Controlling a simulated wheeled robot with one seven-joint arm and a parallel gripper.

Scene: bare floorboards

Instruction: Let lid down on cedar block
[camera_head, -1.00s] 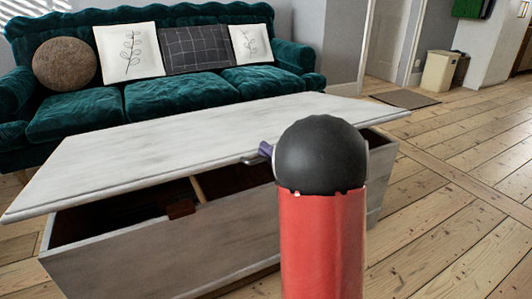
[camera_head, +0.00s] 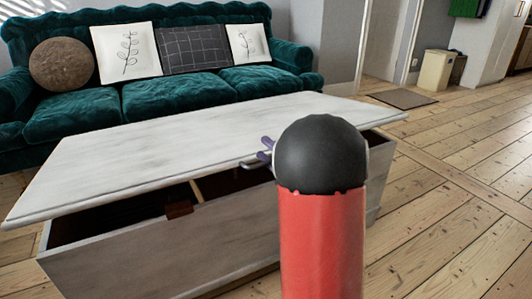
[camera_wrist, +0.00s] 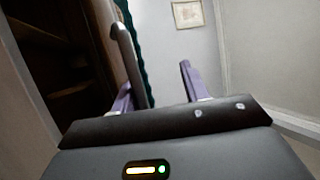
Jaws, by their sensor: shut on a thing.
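The pale wooden chest (camera_head: 150,262) has its lid (camera_head: 190,150) partly raised, leaving a dark gap along the front. A small reddish-brown block (camera_head: 180,209), seemingly the cedar block, sits at the front rim under the lid, with a gap above it. My gripper (camera_head: 266,150) is at the lid's front edge, partly hidden by my own arm. It is shut on the lid's grey metal handle (camera_head: 252,165). In the wrist view the purple fingers of my gripper (camera_wrist: 156,85) stand on either side, with the grey handle bar (camera_wrist: 127,50) by the left one.
A thin pale wooden strip (camera_head: 196,190) shows inside the chest opening. A green sofa (camera_head: 180,95) with cushions stands behind the chest. Open floorboards (camera_head: 455,190) lie to the right, with a doormat (camera_head: 403,98) and a beige bin (camera_head: 436,70) farther back.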

